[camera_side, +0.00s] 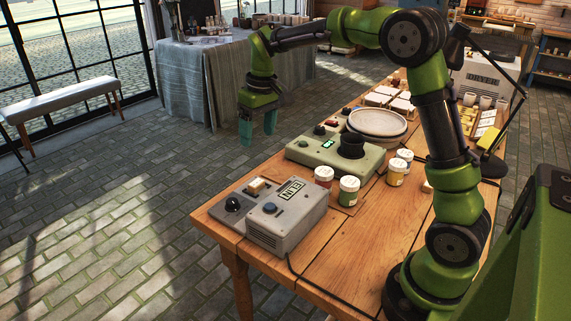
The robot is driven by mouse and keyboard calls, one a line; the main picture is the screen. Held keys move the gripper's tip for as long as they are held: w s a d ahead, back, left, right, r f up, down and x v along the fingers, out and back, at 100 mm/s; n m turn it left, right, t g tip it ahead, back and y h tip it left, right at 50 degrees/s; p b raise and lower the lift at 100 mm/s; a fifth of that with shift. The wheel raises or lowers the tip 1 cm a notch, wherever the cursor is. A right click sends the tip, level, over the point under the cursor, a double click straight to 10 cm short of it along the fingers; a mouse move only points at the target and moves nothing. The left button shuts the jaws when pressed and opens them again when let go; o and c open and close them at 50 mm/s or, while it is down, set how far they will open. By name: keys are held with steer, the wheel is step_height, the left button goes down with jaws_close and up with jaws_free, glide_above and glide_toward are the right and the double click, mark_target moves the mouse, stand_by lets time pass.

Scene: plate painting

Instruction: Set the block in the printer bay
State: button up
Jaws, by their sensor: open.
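My gripper (258,127) is open and empty, its two teal fingers pointing down. In the picture it shows beyond the table's left edge, against the brick floor. A small cream block (256,185) sits on a flat grey unit with a black knob (233,204), near the table's front left corner. I cannot tell for sure whether this is the task's block. A grey box labelled ELIN (287,220) with a blue button stands right beside that unit; it may be the printer. No open bay is clearly visible on it.
On the wooden table (335,236) stand a pale green console (320,160), several paint jars (349,190) and a round plate (377,122). A desk lamp (490,165) and a large grey machine (484,78) are at the far right. A cable crosses the front tabletop.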

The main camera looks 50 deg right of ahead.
steer(key=s+a+r+m+t, duration=0.1)
steer(key=s+a+r, duration=0.15)
steer(key=s, duration=0.25)
steer(key=s+a+r+t, duration=0.2)
steer(key=s+r, duration=0.2)
steer(key=s, duration=0.1)
steer(key=s+a+f+m+t, duration=0.1)
steer(key=s+a, duration=0.1)
steer(key=s, duration=0.4)
steer(key=s+a+f+m+t+y, duration=0.1)
steer(key=s+a, duration=0.1)
steer(key=s, duration=0.5)
steer(key=shift+f+t+y, duration=0.3)
steer(key=shift+f+t, duration=0.05)
steer(key=shift+t, duration=0.05)
